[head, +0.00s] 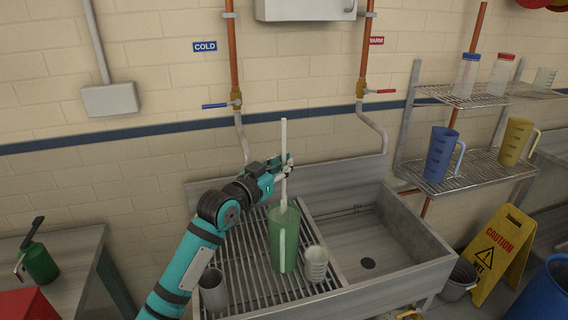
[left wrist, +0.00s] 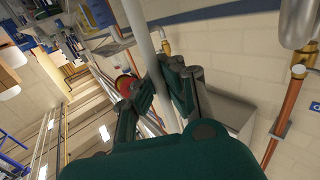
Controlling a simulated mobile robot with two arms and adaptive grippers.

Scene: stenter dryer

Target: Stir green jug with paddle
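The green jug (head: 275,252) stands upright on the slatted drainboard of the sink, its handle facing me. The paddle (head: 284,138) is a long pale rod, held nearly upright. Its lower end reaches down to the jug's mouth and seems to go inside; its tip is hidden. My left gripper (head: 286,168) is above the jug, its fingers closed around the paddle's shaft. In the left wrist view the paddle (left wrist: 138,22) passes between the fingers of my left gripper (left wrist: 166,78). My right gripper is not in view.
On the drainboard (head: 240,262), a grey cup (head: 213,291) stands left of the jug and a clear measuring cup (head: 316,264) close on its right. The sink basin (head: 385,250) is empty. A wire shelf (head: 470,170) holds blue (head: 440,155) and yellow (head: 515,143) jugs.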

